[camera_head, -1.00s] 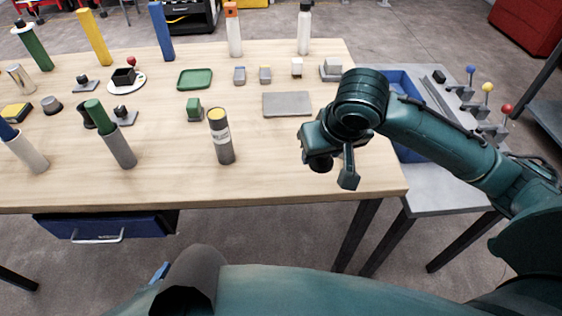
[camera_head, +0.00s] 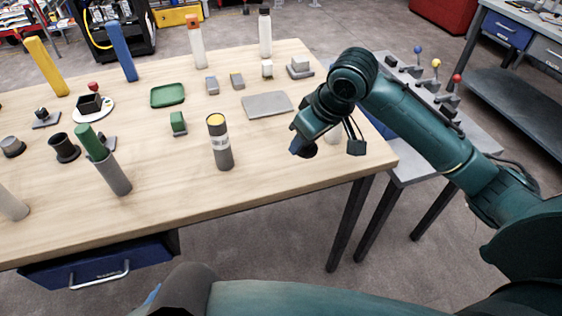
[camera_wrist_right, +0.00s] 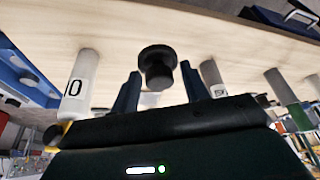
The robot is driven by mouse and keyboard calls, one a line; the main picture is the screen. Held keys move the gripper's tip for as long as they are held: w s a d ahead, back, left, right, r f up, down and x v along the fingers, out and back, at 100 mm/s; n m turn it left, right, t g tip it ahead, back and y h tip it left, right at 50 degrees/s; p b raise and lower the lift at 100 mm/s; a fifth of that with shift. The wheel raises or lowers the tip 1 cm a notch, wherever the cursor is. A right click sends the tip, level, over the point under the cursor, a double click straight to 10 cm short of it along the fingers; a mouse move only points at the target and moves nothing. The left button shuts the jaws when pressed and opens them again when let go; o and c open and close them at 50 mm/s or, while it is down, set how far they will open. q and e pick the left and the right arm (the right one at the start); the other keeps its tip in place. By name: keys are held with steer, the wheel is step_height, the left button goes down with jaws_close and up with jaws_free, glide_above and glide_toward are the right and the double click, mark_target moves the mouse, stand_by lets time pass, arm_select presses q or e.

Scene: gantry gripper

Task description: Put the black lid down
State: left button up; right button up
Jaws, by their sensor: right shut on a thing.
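My right gripper (camera_head: 328,146) is over the right end of the wooden table (camera_head: 265,177). In the right wrist view, the black lid (camera_wrist_right: 157,65) sits between the two fingers of my right gripper (camera_wrist_right: 160,82), its round flange facing away from my palm. In the head view, a dark round part of the lid (camera_head: 304,149) shows at the gripper's left finger. The gap between lid and tabletop is hard to judge. My left gripper is not in view.
A grey tube with a yellow top (camera_head: 220,142) stands left of my gripper. A flat grey plate (camera_head: 267,105) lies behind it. A pale bottle (camera_head: 333,134) is partly hidden behind the gripper. The front right tabletop is bare. A side bench with levers (camera_head: 435,75) stands at the right.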

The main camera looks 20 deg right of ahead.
steer(key=w+a+n+g+y, duration=0.2)
steer(key=w+n, duration=0.5)
steer(key=n, duration=0.2)
glide_toward(276, 157)
steer(key=shift+g, duration=0.3)
steer(key=x, duration=0.3)
steer(key=b+x, duration=0.1)
steer(key=x, duration=0.2)
steer(key=shift+w+r, duration=0.1)
steer(key=shift+w, duration=0.15)
steer(key=o, duration=1)
steer(key=shift+c, duration=0.2)
steer(key=v, duration=1.2)
